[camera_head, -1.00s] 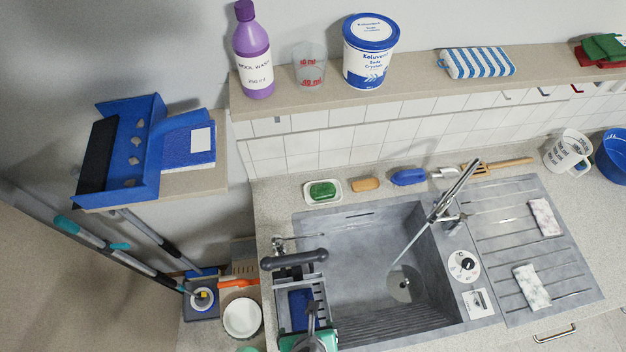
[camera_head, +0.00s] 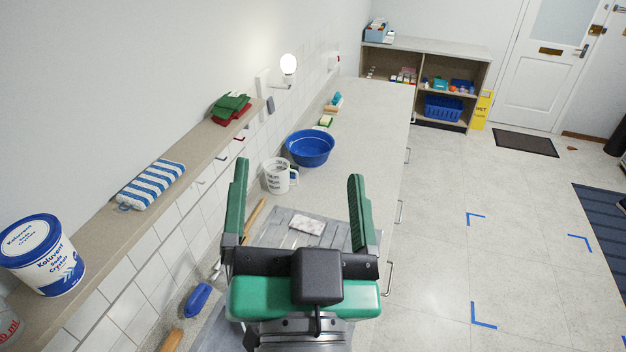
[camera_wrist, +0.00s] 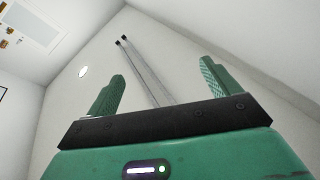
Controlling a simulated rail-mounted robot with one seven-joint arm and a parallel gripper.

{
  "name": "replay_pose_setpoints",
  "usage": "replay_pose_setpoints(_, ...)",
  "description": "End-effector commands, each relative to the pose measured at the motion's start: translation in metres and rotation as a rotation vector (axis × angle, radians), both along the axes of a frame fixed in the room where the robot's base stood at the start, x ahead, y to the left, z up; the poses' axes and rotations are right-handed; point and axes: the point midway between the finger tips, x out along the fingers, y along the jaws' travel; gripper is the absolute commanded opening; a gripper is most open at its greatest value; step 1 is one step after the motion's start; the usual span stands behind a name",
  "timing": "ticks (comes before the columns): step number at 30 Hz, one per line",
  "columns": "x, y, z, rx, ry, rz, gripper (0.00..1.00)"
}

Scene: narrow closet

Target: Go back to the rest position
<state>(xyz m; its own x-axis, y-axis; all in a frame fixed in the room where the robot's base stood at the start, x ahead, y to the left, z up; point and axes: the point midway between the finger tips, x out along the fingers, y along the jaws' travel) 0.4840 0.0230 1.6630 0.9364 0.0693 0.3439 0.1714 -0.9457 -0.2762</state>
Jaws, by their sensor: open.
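My gripper (camera_head: 297,218) is in the lower middle of the head view, with its two green fingers spread wide apart and nothing between them. It is raised above the counter and sink drainer (camera_head: 335,236). In the wrist view my gripper (camera_wrist: 160,92) is also open and empty. The wrist view looks toward pale walls and the ceiling, with two thin grey rods (camera_wrist: 145,70) running behind the fingers.
A blue basin (camera_head: 311,148) and white measuring jug (camera_head: 278,176) stand on the counter beyond my gripper. A shelf on the left holds a white-and-blue tub (camera_head: 42,256) and striped cloth (camera_head: 152,186). The tiled floor (camera_head: 450,220) at right is largely clear.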

Motion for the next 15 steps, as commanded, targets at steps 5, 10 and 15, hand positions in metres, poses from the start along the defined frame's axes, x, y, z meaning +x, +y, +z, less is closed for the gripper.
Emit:
replay_pose_setpoints(5, -0.038, -0.019, 0.078, -0.218, -0.238, -0.173, 0.88)
replay_pose_setpoints(10, -0.045, -0.021, 0.087, -0.253, -0.267, -0.204, 0.88)
replay_pose_setpoints(15, -0.044, -0.021, 0.088, -0.251, -0.265, -0.202, 0.88)
